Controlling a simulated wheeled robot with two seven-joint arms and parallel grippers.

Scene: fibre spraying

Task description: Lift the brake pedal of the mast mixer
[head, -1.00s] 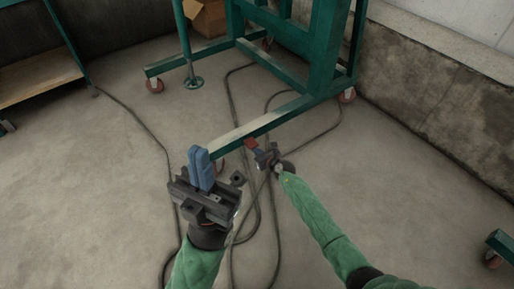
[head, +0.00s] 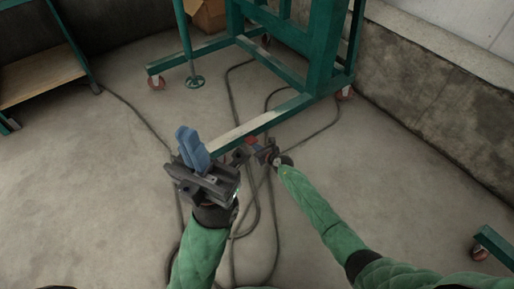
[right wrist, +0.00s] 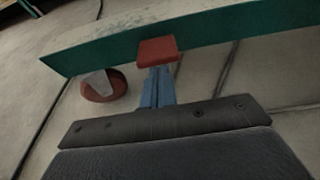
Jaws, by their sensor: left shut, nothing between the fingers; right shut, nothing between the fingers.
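The brake pedal is a small red tab (head: 252,140) at the near end of the mast mixer's green base beam (head: 268,118). In the right wrist view the pedal (right wrist: 157,49) sticks out from the beam's lower edge, with a red caster wheel (right wrist: 103,86) to its left. My right gripper (head: 258,149) is shut and empty. Its blue fingers (right wrist: 160,72) end right at the pedal's near edge; whether they touch it or lie under it I cannot tell. My left gripper (head: 186,132) is shut and empty, its blue fingers raised left of the beam's end.
Dark cables (head: 257,215) lie on the floor under and around both arms. A cardboard box (head: 208,15) stands behind the mixer frame. A shelf (head: 40,75) is at the left and a low concrete wall (head: 430,90) at the right.

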